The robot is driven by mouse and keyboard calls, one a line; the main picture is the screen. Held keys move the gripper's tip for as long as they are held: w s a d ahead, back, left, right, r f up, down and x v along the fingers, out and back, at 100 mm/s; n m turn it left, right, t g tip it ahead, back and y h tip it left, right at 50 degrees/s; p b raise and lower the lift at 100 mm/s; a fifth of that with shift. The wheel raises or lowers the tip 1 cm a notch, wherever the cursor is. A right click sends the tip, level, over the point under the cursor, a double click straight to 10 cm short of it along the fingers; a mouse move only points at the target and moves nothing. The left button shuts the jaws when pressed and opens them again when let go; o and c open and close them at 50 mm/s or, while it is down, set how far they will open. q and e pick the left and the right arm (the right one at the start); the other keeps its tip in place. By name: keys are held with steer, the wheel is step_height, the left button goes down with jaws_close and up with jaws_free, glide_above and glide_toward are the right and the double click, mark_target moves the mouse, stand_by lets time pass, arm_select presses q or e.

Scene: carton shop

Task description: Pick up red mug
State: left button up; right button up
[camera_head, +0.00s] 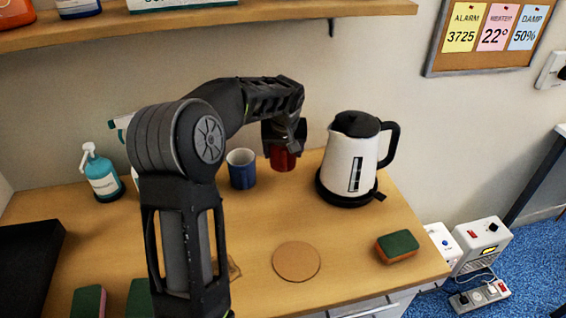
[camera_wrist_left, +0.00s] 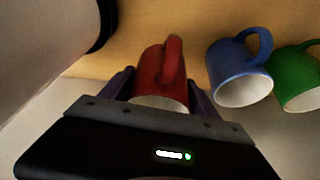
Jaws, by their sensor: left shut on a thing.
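The red mug (camera_head: 283,160) is between the fingers of my left gripper (camera_head: 284,146), in front of the wall at the back of the counter. The gripper points down and is shut on the mug, hiding its upper part in the head view. In the left wrist view the red mug (camera_wrist_left: 163,72) sits between the two dark fingers (camera_wrist_left: 160,88), with its handle facing away from the gripper. I cannot tell whether the mug touches the counter. My right gripper is not in view.
A blue mug (camera_head: 241,169) stands just left of the red mug; a green mug (camera_wrist_left: 298,77) shows beyond it in the wrist view. A white kettle (camera_head: 352,158) stands close on the right. A round cork mat (camera_head: 296,261) and a sponge (camera_head: 397,247) lie in front. A shelf (camera_head: 200,21) hangs above.

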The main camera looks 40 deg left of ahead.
arm_select(q)
step_height(320, 180, up, 6)
steer(key=shift+f+b, duration=0.2)
steer(key=shift+b, duration=0.1)
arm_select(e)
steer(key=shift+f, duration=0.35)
arm_select(q)
steer(key=shift+f, duration=0.1)
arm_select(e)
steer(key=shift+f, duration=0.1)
